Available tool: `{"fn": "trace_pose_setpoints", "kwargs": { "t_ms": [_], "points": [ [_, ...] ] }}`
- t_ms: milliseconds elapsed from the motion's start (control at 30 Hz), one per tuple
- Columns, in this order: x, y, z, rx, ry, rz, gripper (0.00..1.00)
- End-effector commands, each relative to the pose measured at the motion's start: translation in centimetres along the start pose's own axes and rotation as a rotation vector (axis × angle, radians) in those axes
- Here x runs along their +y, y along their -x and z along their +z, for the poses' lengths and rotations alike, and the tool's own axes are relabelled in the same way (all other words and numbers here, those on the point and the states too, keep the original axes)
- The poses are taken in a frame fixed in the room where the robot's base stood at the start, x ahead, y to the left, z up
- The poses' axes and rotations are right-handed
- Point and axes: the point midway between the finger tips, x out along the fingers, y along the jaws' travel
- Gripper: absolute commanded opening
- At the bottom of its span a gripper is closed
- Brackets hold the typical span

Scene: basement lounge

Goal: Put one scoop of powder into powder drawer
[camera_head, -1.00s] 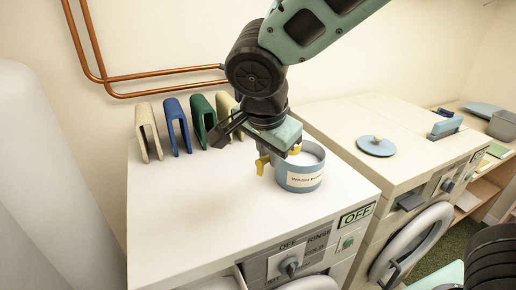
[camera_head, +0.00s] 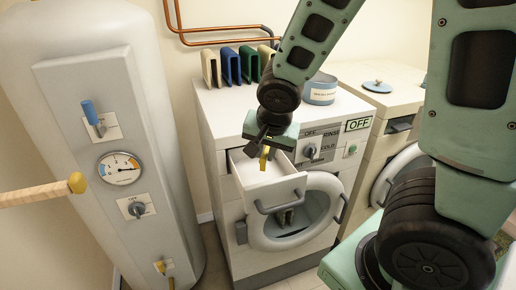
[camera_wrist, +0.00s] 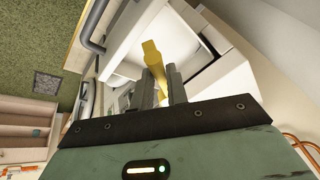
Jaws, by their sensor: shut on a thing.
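My gripper (camera_head: 264,146) is shut on a small yellow scoop (camera_head: 265,160) and holds it over the powder drawer. In the wrist view the scoop (camera_wrist: 152,52) sticks out past my fingertips (camera_wrist: 162,82), above the pale inside of the drawer. Whether powder is in the scoop is hidden. The powder drawer (camera_head: 282,190) is pulled out from the upper left front of the near washing machine (camera_head: 226,118). The blue-grey powder tub (camera_head: 320,96), with a white label, stands open on the machine's top.
Several coloured upright holders (camera_head: 228,66) stand at the back of the machine's top. A round door (camera_head: 295,222) is below the drawer. A tall white tank (camera_head: 92,120) with a gauge stands left.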

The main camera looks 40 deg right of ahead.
Motion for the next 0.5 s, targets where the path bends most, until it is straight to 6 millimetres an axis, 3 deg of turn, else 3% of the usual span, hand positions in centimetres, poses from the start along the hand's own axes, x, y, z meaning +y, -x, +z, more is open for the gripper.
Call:
{"fn": "trace_pose_setpoints", "kwargs": {
  "t_ms": [400,500],
  "points": [
    [-0.02,-0.17,0.08,0.002,-0.002,-0.002,0.00],
    [-0.34,-0.63,0.24,-0.004,0.039,0.083,0.00]
  ]
}}
